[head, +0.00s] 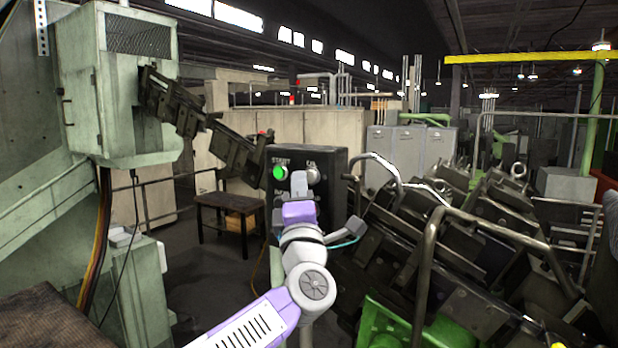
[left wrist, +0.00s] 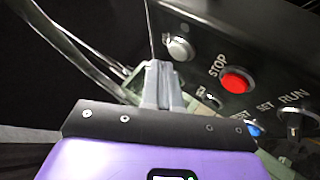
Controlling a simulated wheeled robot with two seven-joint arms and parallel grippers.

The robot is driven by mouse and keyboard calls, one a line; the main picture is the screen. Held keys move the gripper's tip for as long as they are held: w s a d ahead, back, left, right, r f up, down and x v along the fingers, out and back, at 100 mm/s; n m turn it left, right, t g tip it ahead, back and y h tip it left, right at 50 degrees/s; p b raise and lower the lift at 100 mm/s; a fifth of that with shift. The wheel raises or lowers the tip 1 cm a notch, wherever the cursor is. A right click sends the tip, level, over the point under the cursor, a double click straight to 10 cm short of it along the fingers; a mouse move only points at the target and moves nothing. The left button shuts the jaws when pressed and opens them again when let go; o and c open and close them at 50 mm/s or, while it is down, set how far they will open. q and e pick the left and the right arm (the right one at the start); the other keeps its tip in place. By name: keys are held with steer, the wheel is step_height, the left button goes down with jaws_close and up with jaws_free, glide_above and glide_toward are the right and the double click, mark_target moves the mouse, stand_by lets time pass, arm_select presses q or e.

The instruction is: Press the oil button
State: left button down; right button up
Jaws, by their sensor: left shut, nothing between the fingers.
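The dark control box (head: 330,164) stands ahead of my left arm, with a lit green START button (head: 280,173) on its face. To the right of START is a pale round button (head: 313,175) under a short label that looks like OIL. The left wrist view shows a silver button (left wrist: 181,48), probably this one. My left gripper (head: 300,180) is shut and empty in front of the box. Its fingertips (left wrist: 158,66) appear just below and left of the silver button; I cannot tell whether they touch it. The gripper hides the lower panel in the head view.
The left wrist view shows a red STOP button (left wrist: 237,80), a blue button (left wrist: 253,128) and a RUN knob (left wrist: 297,124) close by. Metal rails (head: 430,265) and dark machinery crowd the right. A green machine (head: 118,90) stands left; open floor lies between.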

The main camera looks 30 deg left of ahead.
arm_select(q)
steer(key=shift+w, duration=0.35)
steer(key=shift+w, duration=0.4)
stand_by(0.6)
steer(key=shift+s, duration=0.15)
steer(key=shift+s+b, duration=0.6)
steer(key=shift+s, duration=0.1)
steer(key=shift+s+a+b, duration=0.15)
steer(key=shift+s+b, duration=1.1)
steer(key=shift+s, duration=1.25)
